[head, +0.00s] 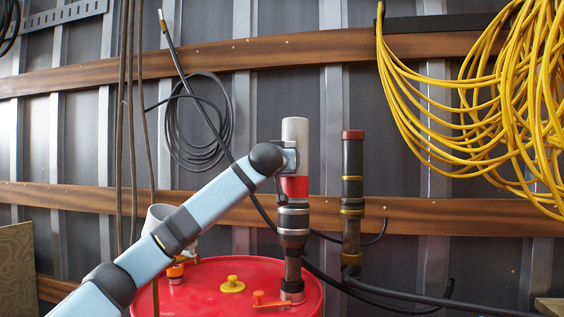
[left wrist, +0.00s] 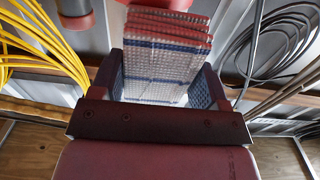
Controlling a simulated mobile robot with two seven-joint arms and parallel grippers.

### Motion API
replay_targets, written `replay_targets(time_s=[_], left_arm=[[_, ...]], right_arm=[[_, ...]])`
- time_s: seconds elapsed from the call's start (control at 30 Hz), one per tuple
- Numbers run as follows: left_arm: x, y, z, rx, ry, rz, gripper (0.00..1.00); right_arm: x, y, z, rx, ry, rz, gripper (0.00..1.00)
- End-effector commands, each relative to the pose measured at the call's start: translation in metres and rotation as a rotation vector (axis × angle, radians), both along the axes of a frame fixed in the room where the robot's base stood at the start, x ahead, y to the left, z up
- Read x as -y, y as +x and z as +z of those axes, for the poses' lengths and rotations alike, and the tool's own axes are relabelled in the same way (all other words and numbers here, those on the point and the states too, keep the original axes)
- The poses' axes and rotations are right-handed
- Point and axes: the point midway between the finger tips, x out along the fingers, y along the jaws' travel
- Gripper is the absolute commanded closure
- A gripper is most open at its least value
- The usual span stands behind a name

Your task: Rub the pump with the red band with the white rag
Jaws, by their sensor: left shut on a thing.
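The pump with the red band (head: 294,187) stands upright on the red drum, with a pale cylinder above the band and dark fittings below. My left gripper (head: 290,157) is in front of the pump, just above the band, its fingers mostly hidden in the head view. In the left wrist view my left gripper (left wrist: 160,80) is shut on the folded white rag (left wrist: 165,62), which has blue stripes and reddish folds. A red surface (left wrist: 150,3) shows just beyond the rag; I cannot tell whether they touch. My right gripper is not in view.
A second dark pump (head: 352,190) with a red cap and yellow rings stands to the right. The red drum (head: 200,290) carries a yellow bung (head: 232,285) and an orange-handled valve (head: 262,299). Yellow cables (head: 500,100) hang at right, a black coil (head: 195,125) at left.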

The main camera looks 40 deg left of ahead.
Motion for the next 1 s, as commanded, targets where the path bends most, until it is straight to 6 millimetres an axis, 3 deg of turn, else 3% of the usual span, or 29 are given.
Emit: replay_targets(time_s=[0.2, 0.47, 1.0], left_arm=[[0.018, 0.011, -0.003, 0.000, 0.001, -0.002, 0.50], [0.033, 0.021, -0.003, -0.002, 0.000, -0.003, 0.50], [0.031, 0.024, 0.020, -0.003, 0.001, -0.002, 0.50]], right_arm=[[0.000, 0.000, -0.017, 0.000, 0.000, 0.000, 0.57], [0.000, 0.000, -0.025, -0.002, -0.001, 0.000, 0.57], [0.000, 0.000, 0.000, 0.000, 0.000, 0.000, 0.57]])
